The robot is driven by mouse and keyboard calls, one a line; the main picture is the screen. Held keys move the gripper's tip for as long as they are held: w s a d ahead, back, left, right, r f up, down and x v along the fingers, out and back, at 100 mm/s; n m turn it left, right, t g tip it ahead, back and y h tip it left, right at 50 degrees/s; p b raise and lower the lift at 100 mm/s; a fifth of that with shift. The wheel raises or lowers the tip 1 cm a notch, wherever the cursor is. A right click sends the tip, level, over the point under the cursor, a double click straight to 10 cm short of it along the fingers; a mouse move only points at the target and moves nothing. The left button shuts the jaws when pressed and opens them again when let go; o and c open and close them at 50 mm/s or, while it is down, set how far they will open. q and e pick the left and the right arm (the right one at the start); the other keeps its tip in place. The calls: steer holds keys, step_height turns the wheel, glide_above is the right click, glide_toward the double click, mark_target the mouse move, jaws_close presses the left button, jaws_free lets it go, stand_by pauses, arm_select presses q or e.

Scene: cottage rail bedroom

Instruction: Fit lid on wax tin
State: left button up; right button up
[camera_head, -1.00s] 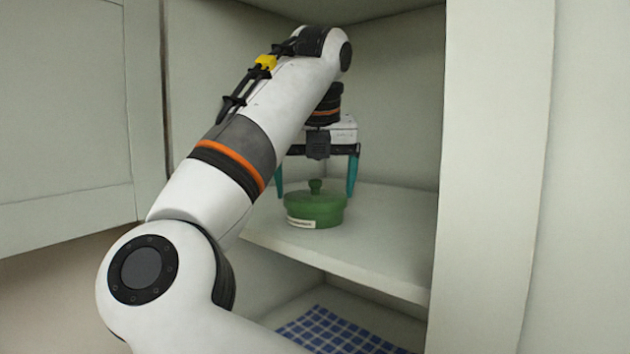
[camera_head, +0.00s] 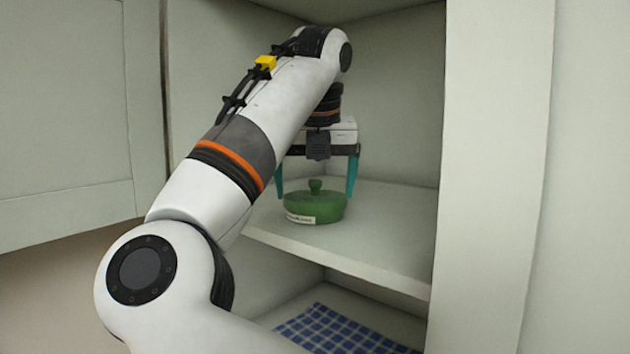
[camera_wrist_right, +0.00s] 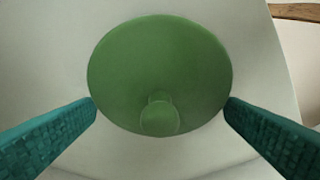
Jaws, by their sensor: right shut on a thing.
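The green wax tin (camera_head: 329,215) stands on the cupboard shelf, with a pale label low on its front left. The green round lid (camera_head: 303,199) with a knob sits at its top; the two are the same colour, and I cannot tell whether the lid is fully seated. The lid fills the middle of the right wrist view (camera_wrist_right: 160,65), hiding the tin below. My right gripper (camera_head: 316,189) points down from above, its teal fingers on either side of the lid and meeting its edges in the wrist view. My left gripper is not in view.
The shelf (camera_head: 385,235) is bare to the right of the tin. The cupboard's right post (camera_head: 490,180) and side walls close in the space. A blue checked cloth (camera_head: 340,332) lies in the compartment below. A cupboard door (camera_head: 65,110) stands at the left.

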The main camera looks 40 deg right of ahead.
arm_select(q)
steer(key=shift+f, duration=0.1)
arm_select(e)
steer(key=shift+f, duration=0.15)
stand_by(0.3)
steer(key=o, duration=0.6)
steer(key=shift+o, duration=0.2)
